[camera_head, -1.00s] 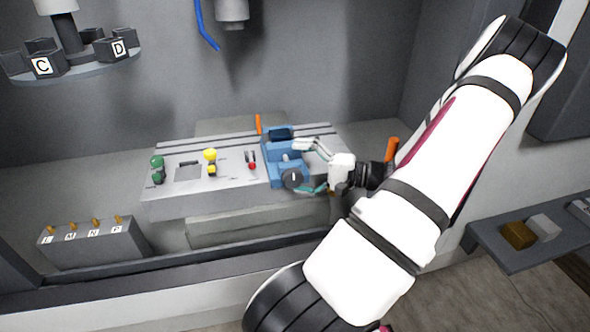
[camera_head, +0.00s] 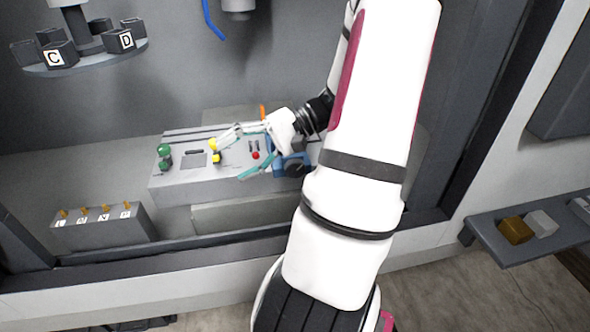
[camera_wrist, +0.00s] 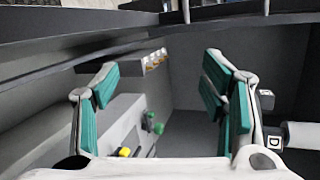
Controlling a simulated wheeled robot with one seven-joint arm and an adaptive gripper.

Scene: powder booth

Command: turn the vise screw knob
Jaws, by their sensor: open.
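The blue vise (camera_head: 279,168) sits on the grey bench block, partly hidden behind my gripper and arm. Its dark round screw knob (camera_head: 296,168) is at its front right and shows only in part. My gripper (camera_head: 228,161) is open and empty, with its fingers reaching left past the vise, over the yellow and red controls. In the wrist view my gripper (camera_wrist: 160,78) shows both teal-padded fingers wide apart with nothing between them. The vise cannot be made out in that view.
Left of the vise are a red-tipped control (camera_head: 255,155), a yellow knob (camera_head: 213,144) and a green knob (camera_head: 164,151). A grey box with orange pegs (camera_head: 100,229) stands front left. A round carousel (camera_head: 90,58) of lettered blocks hangs upper left.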

